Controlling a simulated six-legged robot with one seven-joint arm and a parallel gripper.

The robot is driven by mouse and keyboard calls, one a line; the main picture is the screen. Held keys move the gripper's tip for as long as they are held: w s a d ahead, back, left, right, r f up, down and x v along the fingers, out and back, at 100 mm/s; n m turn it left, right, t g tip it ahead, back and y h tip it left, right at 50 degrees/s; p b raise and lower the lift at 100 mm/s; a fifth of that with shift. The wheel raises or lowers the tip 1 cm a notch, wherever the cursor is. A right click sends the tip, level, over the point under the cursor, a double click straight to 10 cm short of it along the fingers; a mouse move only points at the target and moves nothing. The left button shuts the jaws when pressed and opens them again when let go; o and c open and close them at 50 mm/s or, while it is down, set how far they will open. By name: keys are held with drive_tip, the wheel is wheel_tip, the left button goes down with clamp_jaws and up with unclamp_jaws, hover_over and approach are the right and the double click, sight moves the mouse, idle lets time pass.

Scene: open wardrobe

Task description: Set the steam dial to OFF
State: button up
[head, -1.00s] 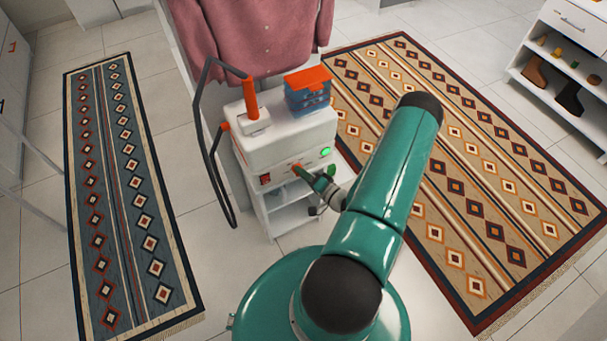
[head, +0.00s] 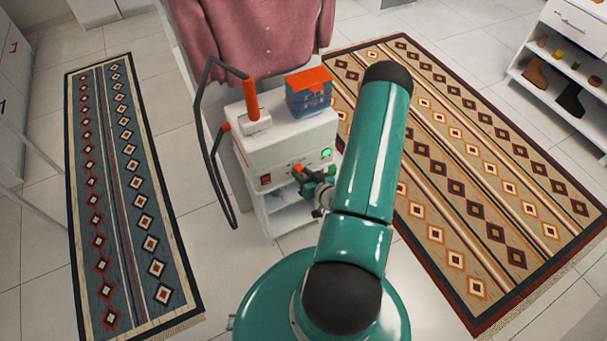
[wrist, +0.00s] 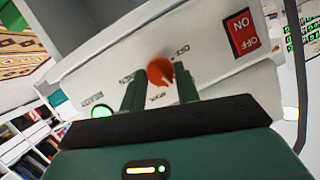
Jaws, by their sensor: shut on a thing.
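The steam dial is a small round orange-red knob (wrist: 160,72) on the front panel of the white steamer (head: 290,145). In the wrist view small labels surround it, and the panel looks tilted and turned over; the lettering is too small to read surely. A pale mark shows below the knob, but I cannot tell the exact setting. My gripper (wrist: 161,86) has its two dark green fingers on either side of the dial and is shut on it. In the head view my gripper (head: 308,174) is at the panel, partly covering the dial's surroundings.
A red ON/OFF switch (wrist: 243,33) and a green-lit READY light (wrist: 98,111) flank the dial. A blue tank with an orange lid (head: 308,92) and a dark hose (head: 212,150) are on the steamer. A pink shirt (head: 255,35) hangs behind. Patterned rugs lie either side.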

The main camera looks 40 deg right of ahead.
drive_tip(key=shift+w+a+f+n+g+h, duration=0.1)
drive_tip(key=shift+a+n+g+h, duration=0.1)
drive_tip(key=shift+n+h, duration=1.4)
drive_tip(key=shift+w+a+n+g+h, duration=0.15)
drive_tip(key=shift+n+h, duration=0.6)
drive_tip(key=shift+n, duration=1.8)
drive_tip(key=shift+s+a+f+n+g+h, duration=0.2)
drive_tip(key=shift+n+h, duration=0.95)
drive_tip(key=shift+n, duration=0.9)
drive_tip(key=shift+w+r, duration=0.15)
drive_tip(key=o, duration=1)
